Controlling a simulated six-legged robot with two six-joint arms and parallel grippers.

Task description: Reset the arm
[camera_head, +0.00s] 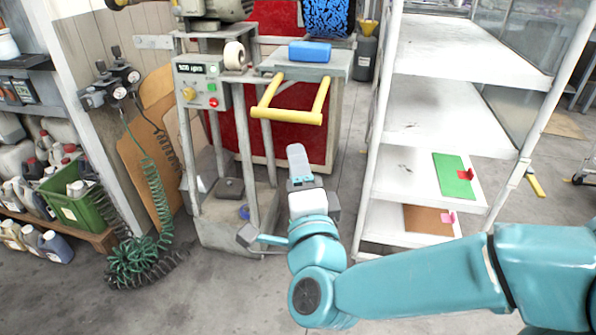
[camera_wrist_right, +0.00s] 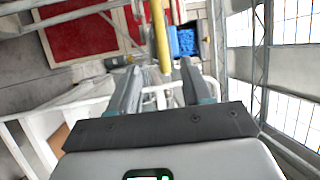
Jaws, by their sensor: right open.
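My right gripper (camera_head: 298,155) is in the middle of the head view, in front of the machine and below its yellow handle (camera_head: 287,115). It points away from me. In the right wrist view the two fingers (camera_wrist_right: 160,68) are spread apart with nothing held between them. The yellow handle bar (camera_wrist_right: 160,35) shows beyond the fingertips, apart from them as far as I can tell. My left gripper is not in view.
A blue block (camera_head: 310,52) lies on the grey machine table. A control panel (camera_head: 201,83) with a display and buttons stands left of it. A white shelf rack (camera_head: 440,65) holding green and brown boards is at right. Green coiled hoses (camera_head: 140,255) lie at left. Open floor lies in front.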

